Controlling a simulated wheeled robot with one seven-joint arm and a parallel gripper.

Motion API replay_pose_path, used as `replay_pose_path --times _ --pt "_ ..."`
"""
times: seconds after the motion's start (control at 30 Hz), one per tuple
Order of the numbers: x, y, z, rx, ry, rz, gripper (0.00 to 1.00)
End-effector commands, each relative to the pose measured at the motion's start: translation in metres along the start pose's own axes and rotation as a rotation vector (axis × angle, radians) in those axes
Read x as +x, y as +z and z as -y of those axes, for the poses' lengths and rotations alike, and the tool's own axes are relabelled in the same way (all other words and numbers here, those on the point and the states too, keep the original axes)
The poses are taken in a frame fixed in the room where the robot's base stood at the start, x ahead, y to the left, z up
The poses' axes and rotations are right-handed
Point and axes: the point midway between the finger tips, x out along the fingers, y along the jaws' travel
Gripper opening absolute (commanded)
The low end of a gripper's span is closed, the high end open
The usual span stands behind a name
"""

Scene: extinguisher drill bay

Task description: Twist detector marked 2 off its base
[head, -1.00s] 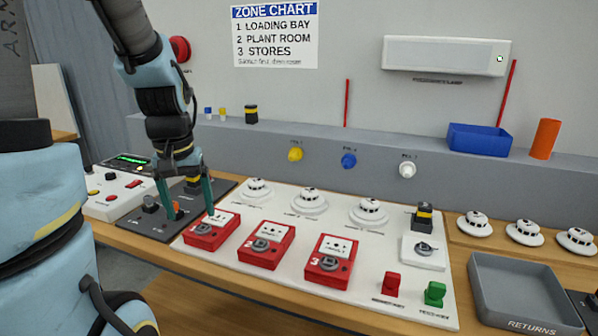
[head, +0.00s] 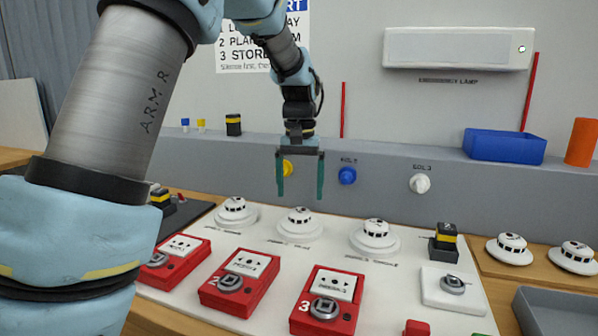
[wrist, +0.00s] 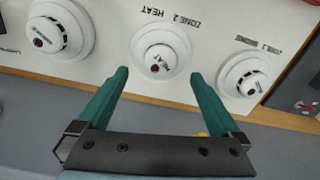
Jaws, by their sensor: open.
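The zone 2 detector is a round white unit on a white base (head: 300,224), the middle of three in a row on the white board. In the wrist view this detector (wrist: 160,57) sits beside upside-down print reading "ZONE 2 HEAT". My gripper (head: 300,194) is open and empty, its two teal fingers pointing down above the middle detector. In the wrist view the fingertips (wrist: 160,75) frame that detector with clear space on both sides. They appear apart from it; the exact height is hard to tell.
Neighbouring detectors stand left (head: 236,212) and right (head: 375,238) on the board (head: 380,290). Red call points (head: 240,284) are in front. Behind is a grey ledge with a yellow, a blue (head: 347,176) and a white knob (head: 420,183). Spare detectors (head: 510,248) sit at right.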

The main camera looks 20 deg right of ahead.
Motion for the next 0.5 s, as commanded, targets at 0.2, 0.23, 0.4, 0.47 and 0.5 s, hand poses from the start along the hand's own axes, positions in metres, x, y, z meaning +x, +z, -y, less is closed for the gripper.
replay_pose_path --times 0.2,0.23,0.4,0.47,0.5 --pt "0.035 0.001 0.0 0.001 -0.001 0.002 1.0" --pt "0.038 0.0 0.0 0.001 -0.001 0.001 1.0" --pt "0.051 0.001 0.0 0.001 0.0 0.001 1.0" --pt "0.053 0.001 0.0 0.0 0.0 0.001 1.0" --pt "0.053 0.0 0.0 0.0 0.0 0.0 1.0"
